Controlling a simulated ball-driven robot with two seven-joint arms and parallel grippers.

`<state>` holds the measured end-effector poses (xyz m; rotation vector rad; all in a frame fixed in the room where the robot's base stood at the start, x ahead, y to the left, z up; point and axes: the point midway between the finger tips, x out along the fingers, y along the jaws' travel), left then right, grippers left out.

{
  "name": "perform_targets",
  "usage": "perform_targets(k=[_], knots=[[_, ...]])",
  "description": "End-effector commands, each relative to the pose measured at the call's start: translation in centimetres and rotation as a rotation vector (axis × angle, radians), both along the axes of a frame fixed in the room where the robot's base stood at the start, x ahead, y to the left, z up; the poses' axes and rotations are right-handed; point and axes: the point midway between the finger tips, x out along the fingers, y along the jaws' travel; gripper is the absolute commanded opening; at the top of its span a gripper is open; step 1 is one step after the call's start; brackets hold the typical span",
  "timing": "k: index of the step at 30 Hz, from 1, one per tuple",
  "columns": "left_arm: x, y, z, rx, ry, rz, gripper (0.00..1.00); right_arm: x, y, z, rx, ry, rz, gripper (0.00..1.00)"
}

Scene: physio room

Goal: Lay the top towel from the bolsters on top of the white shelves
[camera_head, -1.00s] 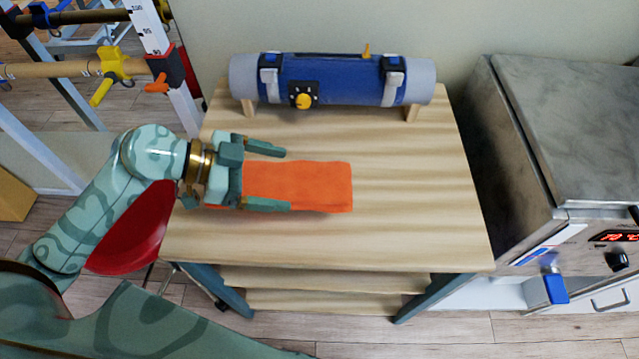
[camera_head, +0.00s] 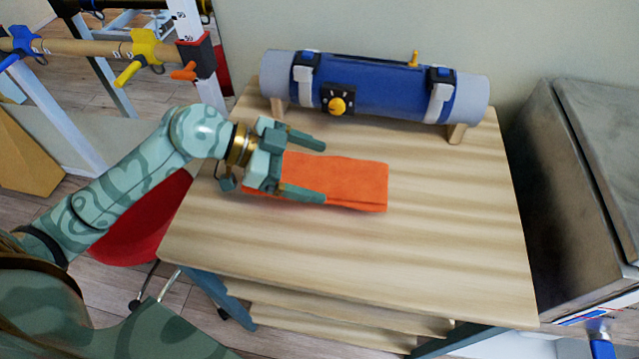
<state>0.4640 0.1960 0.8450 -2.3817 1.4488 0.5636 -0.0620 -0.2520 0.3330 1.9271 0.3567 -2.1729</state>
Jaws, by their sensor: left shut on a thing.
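A folded orange towel (camera_head: 350,183) shows in the head view over the wooden top of a table (camera_head: 440,235). My left gripper (camera_head: 322,172) reaches in from the left and is shut on the towel's left part, with one finger along its far side and one over its near side. The towel looks flat; whether it rests on the wood or hangs just above it I cannot tell. Bolsters and white shelves are not clearly in view. My right gripper is not in view.
A blue and grey cylinder device (camera_head: 385,90) with straps and a yellow knob sits on wooden supports at the table's back. A grey metal cabinet (camera_head: 570,190) stands close at the right. A red stool seat (camera_head: 140,225) is left. The table's right and front are clear.

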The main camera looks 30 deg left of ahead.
Motion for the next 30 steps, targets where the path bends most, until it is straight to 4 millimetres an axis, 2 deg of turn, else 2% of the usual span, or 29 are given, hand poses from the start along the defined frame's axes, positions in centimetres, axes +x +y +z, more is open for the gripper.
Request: perform_targets(k=[5, 9, 17, 18, 26, 30], knots=[[0.5, -1.1, -2.4, -0.001, 0.004, -0.001, 0.53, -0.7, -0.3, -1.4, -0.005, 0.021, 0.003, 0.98], [0.4, -0.9, -4.4, 0.0, 0.004, 0.0, 0.53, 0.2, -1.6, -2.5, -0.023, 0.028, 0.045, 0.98], [0.3, -0.9, -4.2, 0.0, 0.002, 0.0, 0.52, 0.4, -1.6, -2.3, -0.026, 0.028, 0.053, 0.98], [0.3, -0.9, -4.2, 0.001, 0.003, 0.0, 0.99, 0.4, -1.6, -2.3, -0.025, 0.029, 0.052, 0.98], [0.3, -0.8, -4.0, 0.001, 0.0, 0.0, 1.0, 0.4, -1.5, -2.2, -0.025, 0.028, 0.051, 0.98], [-0.4, 0.4, -3.1, 0.002, 0.0, 0.002, 1.0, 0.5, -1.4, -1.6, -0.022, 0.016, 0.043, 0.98]])
